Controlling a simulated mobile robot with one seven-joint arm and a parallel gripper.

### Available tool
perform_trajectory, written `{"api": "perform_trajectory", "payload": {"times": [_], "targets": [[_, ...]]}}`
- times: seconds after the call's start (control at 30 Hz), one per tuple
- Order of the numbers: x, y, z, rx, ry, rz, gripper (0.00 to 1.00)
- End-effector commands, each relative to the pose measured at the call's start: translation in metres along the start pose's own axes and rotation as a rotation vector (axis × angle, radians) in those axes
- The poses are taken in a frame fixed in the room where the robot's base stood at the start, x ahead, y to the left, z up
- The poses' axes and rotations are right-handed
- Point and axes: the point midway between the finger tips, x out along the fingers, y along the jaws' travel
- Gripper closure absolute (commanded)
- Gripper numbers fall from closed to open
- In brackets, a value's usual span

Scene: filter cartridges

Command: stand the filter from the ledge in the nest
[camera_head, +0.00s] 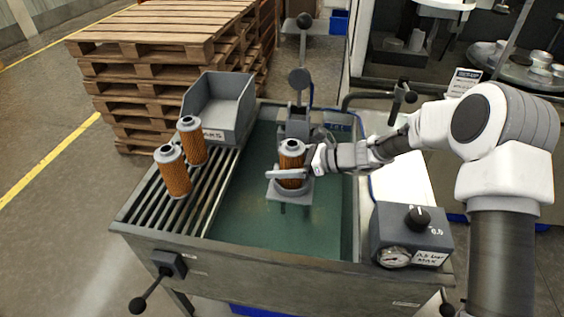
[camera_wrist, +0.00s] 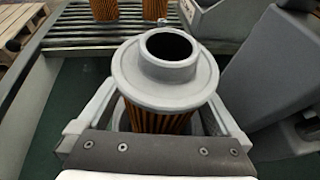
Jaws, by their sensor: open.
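An orange pleated filter (camera_head: 291,161) with grey end caps stands upright at the grey nest (camera_head: 290,197) in the middle of the bench. Its lower end is hidden by the nest and my fingers, so I cannot tell how deep it sits. My gripper (camera_head: 284,173) is open, with one finger on each side of this filter. In the wrist view, the filter's round grey cap (camera_wrist: 165,72) with its dark hole fills the middle between the fingers. Two more such filters, a nearer one (camera_head: 173,174) and a farther one (camera_head: 193,143), stand upright on the slatted ledge (camera_head: 216,190) at left.
A grey bin (camera_head: 222,105) stands at the ledge's far end. A lever clamp (camera_head: 299,100) rises behind the nest. A gauge box (camera_head: 410,236) with a black knob sits at the bench's right front corner. The green bench floor (camera_head: 245,233) in front of the nest is clear.

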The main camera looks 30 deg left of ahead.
Motion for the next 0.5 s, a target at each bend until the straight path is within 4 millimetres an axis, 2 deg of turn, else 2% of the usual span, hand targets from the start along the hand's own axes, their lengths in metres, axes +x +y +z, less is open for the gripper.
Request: {"api": "perform_trajectory", "payload": {"times": [0.1, 0.17, 0.5], "targets": [[-0.006, 0.0, 0.008, 0.0, 0.0, -0.001, 0.0], [-0.016, -0.001, 0.006, 0.002, 0.0, -0.002, 0.0], [-0.09, -0.001, 0.006, 0.001, 0.0, -0.003, 0.0]]}}
